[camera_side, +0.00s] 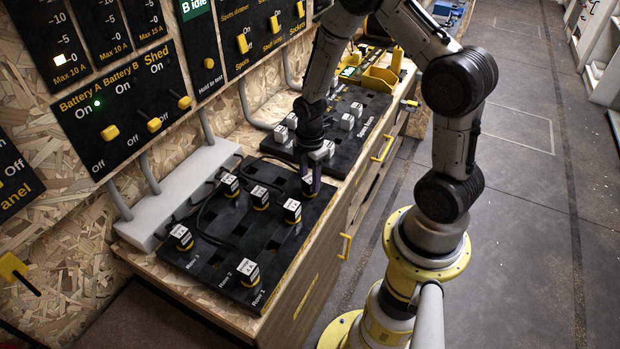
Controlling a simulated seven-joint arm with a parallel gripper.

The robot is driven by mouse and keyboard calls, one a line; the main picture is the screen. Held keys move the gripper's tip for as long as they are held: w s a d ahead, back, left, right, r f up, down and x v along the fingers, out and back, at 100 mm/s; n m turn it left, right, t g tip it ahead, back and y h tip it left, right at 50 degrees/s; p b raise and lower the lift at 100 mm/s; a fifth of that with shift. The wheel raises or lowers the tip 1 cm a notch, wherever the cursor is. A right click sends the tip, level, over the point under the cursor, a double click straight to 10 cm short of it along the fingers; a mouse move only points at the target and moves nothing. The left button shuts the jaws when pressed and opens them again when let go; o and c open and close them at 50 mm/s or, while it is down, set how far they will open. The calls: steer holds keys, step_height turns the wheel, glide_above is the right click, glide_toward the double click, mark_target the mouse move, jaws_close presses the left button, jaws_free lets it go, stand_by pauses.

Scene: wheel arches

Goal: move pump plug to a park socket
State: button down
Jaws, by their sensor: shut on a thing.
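My gripper (311,176) points down over the far right corner of the near black socket board (215,262). It is shut on a plug (308,186), mostly hidden between the fingers, with its label unreadable. The plug is at or just above the board; I cannot tell if it is seated. Several white-topped plugs with yellow bases stand on this board, among them one at the front (248,272) and one at the left (181,237). Their labels are too small to read surely. A second black board (375,103) behind holds several more white-topped plugs (347,121).
Dark cables run over the near board towards a pale grey trunking (180,190) along the wall. Black switch panels (125,105) with yellow levers stand above. Yellow bins (380,78) sit beyond the far board. The bench's right edge drops to open floor.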

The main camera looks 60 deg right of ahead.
steer(key=shift+f, duration=0.1)
stand_by(0.3)
steer(key=shift+c, duration=1.9)
jaws_free()
steer(key=o, duration=0.4)
steer(key=shift+r, duration=4.55)
